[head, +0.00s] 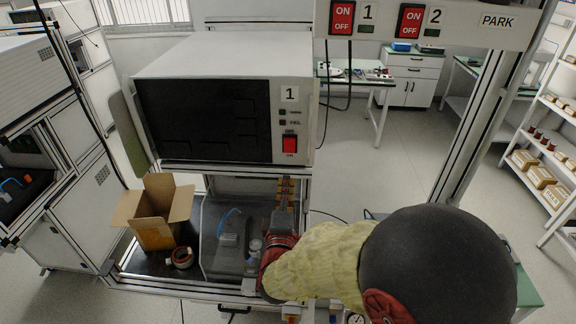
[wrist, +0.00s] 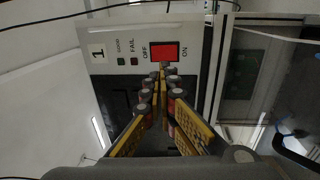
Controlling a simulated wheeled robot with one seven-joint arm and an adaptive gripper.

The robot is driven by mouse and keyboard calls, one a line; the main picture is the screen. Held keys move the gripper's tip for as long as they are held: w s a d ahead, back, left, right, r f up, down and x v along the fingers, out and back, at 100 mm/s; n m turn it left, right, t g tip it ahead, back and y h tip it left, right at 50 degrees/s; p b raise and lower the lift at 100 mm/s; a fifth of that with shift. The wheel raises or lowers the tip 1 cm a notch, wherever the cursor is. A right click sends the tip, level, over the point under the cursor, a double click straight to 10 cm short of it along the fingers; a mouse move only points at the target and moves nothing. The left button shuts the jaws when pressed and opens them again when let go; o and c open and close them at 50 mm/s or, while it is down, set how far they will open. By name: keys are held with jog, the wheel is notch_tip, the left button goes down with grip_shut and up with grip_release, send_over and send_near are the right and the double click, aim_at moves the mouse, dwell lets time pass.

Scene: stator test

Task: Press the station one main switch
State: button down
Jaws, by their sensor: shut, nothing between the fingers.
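The white tester marked 1 (head: 222,60) carries a red rocker switch (head: 289,143) labelled OFF above and ON below, at the lower right of its front. The same switch shows in the wrist view (wrist: 164,51), lying sideways. An overhead panel (head: 462,25) also has a red ON/OFF switch marked 1 (head: 342,18) and another marked 2 (head: 410,20). My gripper (head: 285,183) is shut and empty, below the tester's switch in the head view. In the wrist view its fingertips (wrist: 162,70) are at the switch's edge; I cannot tell whether they touch.
An open cardboard box (head: 153,222) and a tape roll (head: 181,257) stand left on the bench below the tester. A clear-covered fixture (head: 222,240) is beside my arm. A metal post (head: 478,125) rises at right. Shelves (head: 545,165) and a back table stand farther off.

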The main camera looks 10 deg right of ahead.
aim_at(291, 144)
jog(key=p+x, duration=0.1)
jog(key=x, duration=1.2)
jog(key=shift+w, duration=0.15)
jog(key=shift+w+d+r, duration=0.2)
jog(key=shift+w+r, duration=0.05)
jog(key=shift+w, duration=0.1)
jog(key=shift+s, duration=0.1)
